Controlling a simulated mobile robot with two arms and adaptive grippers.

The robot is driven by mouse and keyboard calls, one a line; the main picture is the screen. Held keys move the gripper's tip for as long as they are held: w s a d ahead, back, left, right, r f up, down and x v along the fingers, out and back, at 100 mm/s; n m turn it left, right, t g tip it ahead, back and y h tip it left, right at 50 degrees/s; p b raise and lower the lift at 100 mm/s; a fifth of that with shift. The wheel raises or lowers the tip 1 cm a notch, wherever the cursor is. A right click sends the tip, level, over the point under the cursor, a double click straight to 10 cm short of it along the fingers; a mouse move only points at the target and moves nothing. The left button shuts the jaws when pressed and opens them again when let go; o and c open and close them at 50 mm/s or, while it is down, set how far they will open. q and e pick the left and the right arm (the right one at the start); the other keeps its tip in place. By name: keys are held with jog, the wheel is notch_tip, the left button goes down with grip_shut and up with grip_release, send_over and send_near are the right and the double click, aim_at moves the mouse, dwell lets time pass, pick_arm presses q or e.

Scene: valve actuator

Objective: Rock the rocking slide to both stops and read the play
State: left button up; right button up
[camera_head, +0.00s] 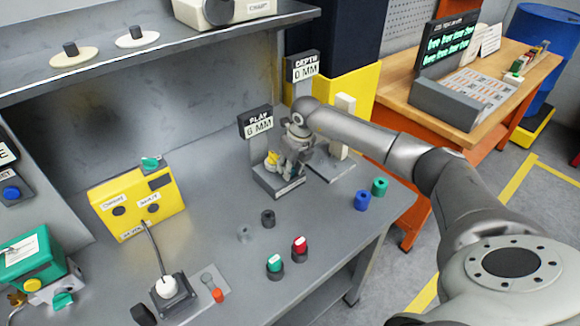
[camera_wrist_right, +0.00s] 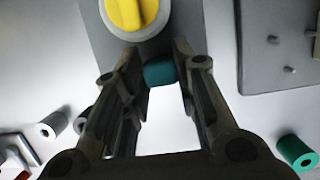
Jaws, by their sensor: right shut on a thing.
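The grey fixture (camera_head: 283,188) with a yellow knob (camera_head: 272,158) stands on the grey bench under the PLAY display (camera_head: 257,123), which appears to read 6 MM. My right gripper (camera_head: 291,168) reaches down over this fixture and hides part of it. In the right wrist view its fingers (camera_wrist_right: 159,62) are shut on a small teal block (camera_wrist_right: 160,73) at the edge of the fixture, just below the yellow knob (camera_wrist_right: 126,12). Which part of the rocking slide is held is hard to tell. My left gripper is not in view.
A DEPTH display (camera_head: 304,68) reading 0 MM stands behind, beside a plate with an upright cream block (camera_head: 343,125). Blue (camera_head: 362,200) and green (camera_head: 379,186) cylinders stand to the right. Red (camera_head: 300,248) and green (camera_head: 275,263) capped pieces stand in front. A yellow box (camera_head: 135,205) is at left.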

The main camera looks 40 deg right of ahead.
jog(key=shift+a+r, duration=0.1)
jog(key=shift+a, duration=0.4)
dwell(0.3)
jog(key=o, duration=1)
jog(key=v, duration=1.2)
jog(key=shift+s, duration=0.15)
